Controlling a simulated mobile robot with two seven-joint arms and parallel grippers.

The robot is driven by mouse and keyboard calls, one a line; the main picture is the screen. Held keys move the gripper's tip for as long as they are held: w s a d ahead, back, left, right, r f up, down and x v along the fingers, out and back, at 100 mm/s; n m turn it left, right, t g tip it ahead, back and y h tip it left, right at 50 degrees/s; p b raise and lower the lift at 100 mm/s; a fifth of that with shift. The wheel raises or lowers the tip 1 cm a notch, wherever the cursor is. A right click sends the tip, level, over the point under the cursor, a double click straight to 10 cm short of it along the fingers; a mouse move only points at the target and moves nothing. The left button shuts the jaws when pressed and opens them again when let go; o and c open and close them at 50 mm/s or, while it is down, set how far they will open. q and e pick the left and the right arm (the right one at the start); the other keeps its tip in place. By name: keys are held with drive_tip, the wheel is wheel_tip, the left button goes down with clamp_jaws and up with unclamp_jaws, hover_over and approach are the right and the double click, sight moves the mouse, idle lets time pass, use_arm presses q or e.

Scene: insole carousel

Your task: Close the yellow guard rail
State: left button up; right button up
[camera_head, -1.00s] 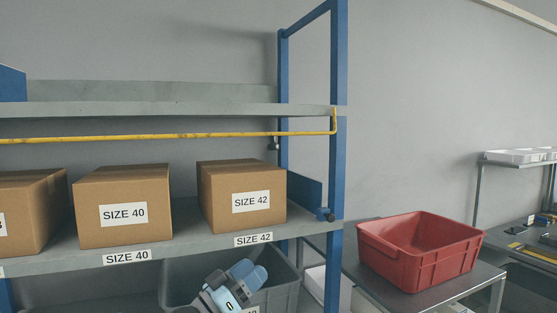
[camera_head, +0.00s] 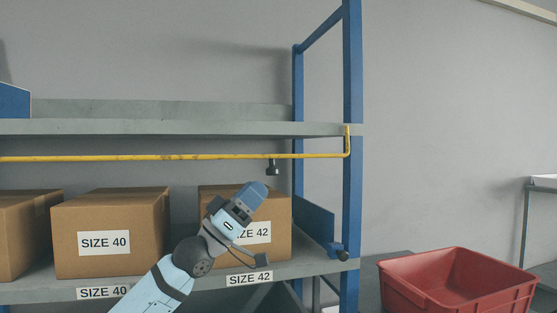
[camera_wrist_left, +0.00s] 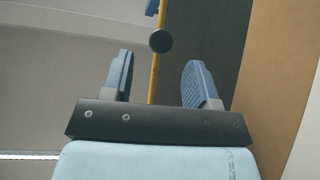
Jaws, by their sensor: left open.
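The yellow guard rail (camera_head: 120,158) runs level across the rack, just below the upper shelf, and bends up at its right end by the blue post. A small dark knob (camera_head: 272,168) hangs under the rail near that end. My left gripper (camera_head: 256,191) is open and empty, below the knob and in front of the SIZE 42 box. In the left wrist view the yellow rail (camera_wrist_left: 154,78) shows between the two open fingers (camera_wrist_left: 158,76), with the round dark knob (camera_wrist_left: 161,41) beyond the fingertips. Contact is not visible. My right gripper is not in view.
The SIZE 42 box (camera_head: 216,205) and the SIZE 40 box (camera_head: 100,215) stand on the lower shelf (camera_head: 190,287). The blue post (camera_head: 352,110) bounds the rack at right. A red bin (camera_head: 455,275) stands to the right of it.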

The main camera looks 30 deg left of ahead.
sight(273, 166)
use_arm(q)
drive_tip(key=p+x, duration=0.1)
drive_tip(key=x, duration=0.5)
drive_tip(key=shift+w+r+p, duration=0.1)
drive_tip(key=shift+r+p, duration=0.15)
drive_tip(key=shift+p, duration=0.05)
drive_tip(key=shift+w+d+r, duration=0.3)
drive_tip(key=shift+w+r, duration=0.1)
drive_tip(key=shift+w, duration=0.1)
drive_tip(key=shift+c, duration=0.2)
clamp_jaws()
